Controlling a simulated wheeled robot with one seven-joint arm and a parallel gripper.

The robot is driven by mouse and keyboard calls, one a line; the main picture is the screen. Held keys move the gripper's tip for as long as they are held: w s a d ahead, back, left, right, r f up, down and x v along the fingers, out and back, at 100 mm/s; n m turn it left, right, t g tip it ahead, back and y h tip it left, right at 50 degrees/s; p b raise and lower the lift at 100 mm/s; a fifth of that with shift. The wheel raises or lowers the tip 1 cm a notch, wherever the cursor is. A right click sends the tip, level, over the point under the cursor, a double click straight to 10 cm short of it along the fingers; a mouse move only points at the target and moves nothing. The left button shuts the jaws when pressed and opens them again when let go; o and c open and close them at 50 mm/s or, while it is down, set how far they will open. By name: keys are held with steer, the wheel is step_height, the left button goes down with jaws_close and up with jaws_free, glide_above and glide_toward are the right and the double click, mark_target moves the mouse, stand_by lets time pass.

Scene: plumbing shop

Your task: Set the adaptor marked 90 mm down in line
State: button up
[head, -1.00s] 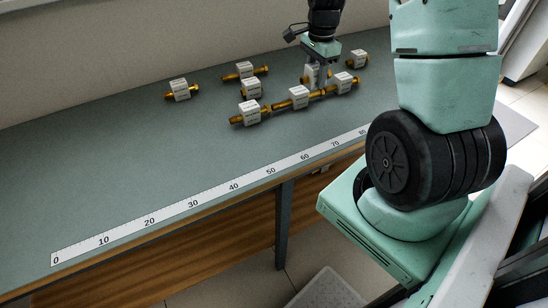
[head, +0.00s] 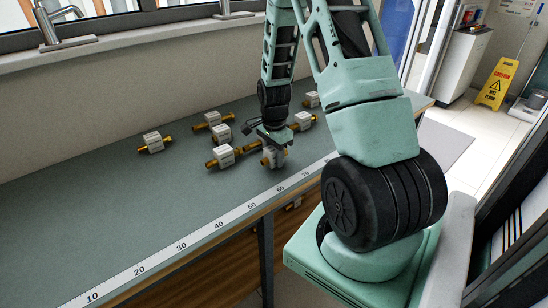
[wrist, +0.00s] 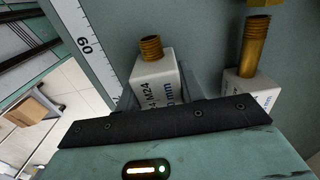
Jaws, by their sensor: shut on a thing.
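My gripper (head: 272,146) is shut on a white-bodied adaptor (head: 273,158) with a brass threaded end, in front of the row and close to the ruler. In the wrist view, this adaptor (wrist: 157,76) shows "M24" and "mm" on its label; the number is hidden, so I cannot tell its length mark. I cannot tell whether it touches the bench. Of the row, a left adaptor (head: 223,156) and a right adaptor (head: 302,121) show; my gripper covers most of the space between. A neighbouring adaptor (wrist: 251,82) stands apart from the held one in the wrist view.
Behind the row are a far-left adaptor (head: 152,142), two close-set adaptors (head: 212,119) (head: 222,133) and a far-right adaptor (head: 311,99). A ruler strip (head: 182,247) runs along the bench's front edge. The bench (head: 70,190) is clear at left.

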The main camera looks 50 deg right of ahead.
steer(key=shift+f, duration=0.6)
steer(key=shift+f, duration=0.2)
steer(key=o, duration=1)
steer(key=shift+o, duration=0.2)
steer(key=shift+r, duration=0.2)
